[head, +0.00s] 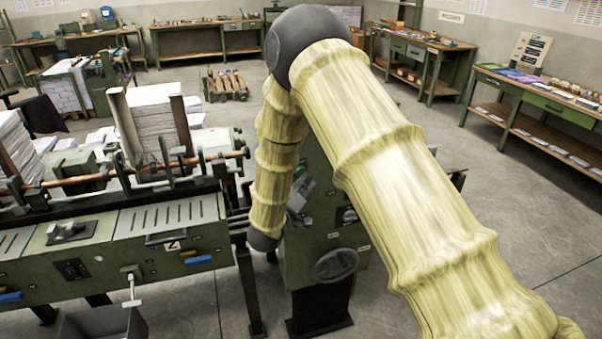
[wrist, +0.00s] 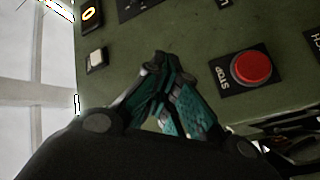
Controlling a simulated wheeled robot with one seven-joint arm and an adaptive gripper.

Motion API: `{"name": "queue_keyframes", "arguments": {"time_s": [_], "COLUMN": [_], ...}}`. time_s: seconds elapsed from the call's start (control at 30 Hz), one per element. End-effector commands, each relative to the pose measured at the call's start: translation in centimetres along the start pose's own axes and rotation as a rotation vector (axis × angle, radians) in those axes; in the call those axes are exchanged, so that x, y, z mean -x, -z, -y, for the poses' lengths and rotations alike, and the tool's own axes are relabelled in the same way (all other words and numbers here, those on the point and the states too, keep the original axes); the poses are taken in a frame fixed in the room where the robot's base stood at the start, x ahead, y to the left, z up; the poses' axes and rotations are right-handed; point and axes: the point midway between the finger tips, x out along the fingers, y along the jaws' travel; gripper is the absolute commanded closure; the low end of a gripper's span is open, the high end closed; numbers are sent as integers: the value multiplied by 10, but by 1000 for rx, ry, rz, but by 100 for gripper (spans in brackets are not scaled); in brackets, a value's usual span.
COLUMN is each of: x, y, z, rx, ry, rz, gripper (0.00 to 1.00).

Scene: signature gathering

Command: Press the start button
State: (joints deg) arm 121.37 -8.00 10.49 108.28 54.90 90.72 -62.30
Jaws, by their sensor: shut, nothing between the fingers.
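My gripper (wrist: 158,62) is shut and empty in the wrist view, its teal-padded fingers close in front of a green machine panel (wrist: 190,30). A round red button (wrist: 250,68) on a dark plate marked STOP is to the right of the fingertips. A small white button (wrist: 96,60) on a dark plate is to their left. I cannot read a label on it, so I cannot tell whether it is the start button. The fingertips appear to lie between these two buttons; contact with the panel cannot be told. In the head view my arm hides the gripper and buttons.
In the head view the green machine (head: 300,262) with a handwheel (head: 335,264) stands behind my arm. A long green gathering machine (head: 160,245) is at left. Open floor lies right.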

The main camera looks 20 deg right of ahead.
Motion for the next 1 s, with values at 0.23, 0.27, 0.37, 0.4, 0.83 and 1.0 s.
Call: {"name": "queue_keyframes", "arguments": {"time_s": [0.23, 0.27, 0.37, 0.4, 0.83, 1.0], "x": [-1, -2, -4, -4, -6, -7], "y": [1, 1, 3, 3, 4, 5], "z": [1, 2, 3, 4, 4, 5], "rx": [0, 0, 0, 0, 0, 0], "ry": [0, 0, 0, 0, 0, 0], "rz": [0, 0, 0, 0, 0, 0], "gripper": [100, 100, 100, 100, 100, 100]}}
